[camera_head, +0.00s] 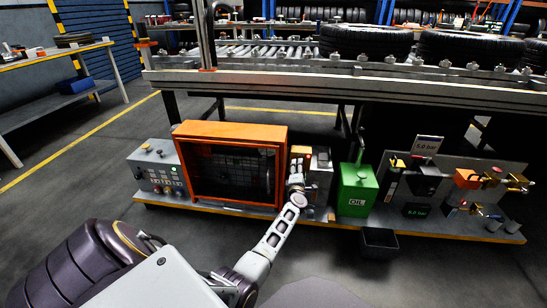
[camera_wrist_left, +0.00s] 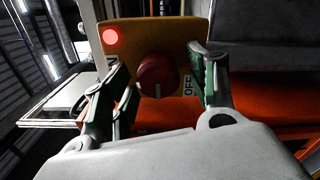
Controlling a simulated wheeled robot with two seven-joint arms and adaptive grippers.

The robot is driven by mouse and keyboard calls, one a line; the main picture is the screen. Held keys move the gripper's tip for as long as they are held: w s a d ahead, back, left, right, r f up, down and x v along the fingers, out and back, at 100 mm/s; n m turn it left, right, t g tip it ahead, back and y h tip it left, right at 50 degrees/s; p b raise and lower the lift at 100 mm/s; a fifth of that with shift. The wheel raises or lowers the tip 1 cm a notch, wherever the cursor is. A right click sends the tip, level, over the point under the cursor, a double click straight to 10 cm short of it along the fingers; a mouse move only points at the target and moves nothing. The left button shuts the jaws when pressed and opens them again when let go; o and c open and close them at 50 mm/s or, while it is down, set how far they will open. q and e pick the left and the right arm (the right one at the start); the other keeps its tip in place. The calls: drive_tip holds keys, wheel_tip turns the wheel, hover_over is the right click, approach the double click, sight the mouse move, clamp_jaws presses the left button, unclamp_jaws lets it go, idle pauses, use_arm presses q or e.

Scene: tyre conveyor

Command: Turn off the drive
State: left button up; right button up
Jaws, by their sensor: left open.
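In the left wrist view, a yellow switch panel (camera_wrist_left: 190,30) carries a round red knob (camera_wrist_left: 157,75). A light mark on the knob points down. A red lamp (camera_wrist_left: 111,36) glows at the panel's upper left. An OFF label (camera_wrist_left: 188,85) is right of the knob; lettering on the left is mostly hidden by a finger. My left gripper (camera_wrist_left: 163,80) is open, one finger on each side of the knob, with visible gaps. In the head view, my left gripper (camera_head: 297,180) is at the grey switch box (camera_head: 319,180), hiding the knob. My right gripper is out of view.
An orange-framed cage (camera_head: 232,132) stands left of the switch box, and a green oil can (camera_head: 356,190) stands right. A grey control box (camera_head: 157,168) is farther left. All share a low shelf (camera_head: 240,211) under the tyre conveyor (camera_head: 300,80). A dark bin (camera_head: 379,243) is on the floor.

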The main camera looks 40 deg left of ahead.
use_arm(q)
drive_tip(key=shift+m, duration=0.3)
drive_tip(key=shift+r+m+p, duration=0.15)
drive_tip(key=shift+m+p, duration=0.5)
drive_tip(key=shift+m, duration=0.45)
drive_tip(key=shift+m+p, duration=0.85)
drive_tip(key=shift+m, duration=1.25)
drive_tip(key=shift+r+m+p, duration=0.1)
drive_tip(key=shift+m+p, duration=0.35)
drive_tip(key=shift+m, duration=2.95)
drive_tip(key=shift+m, duration=0.6)
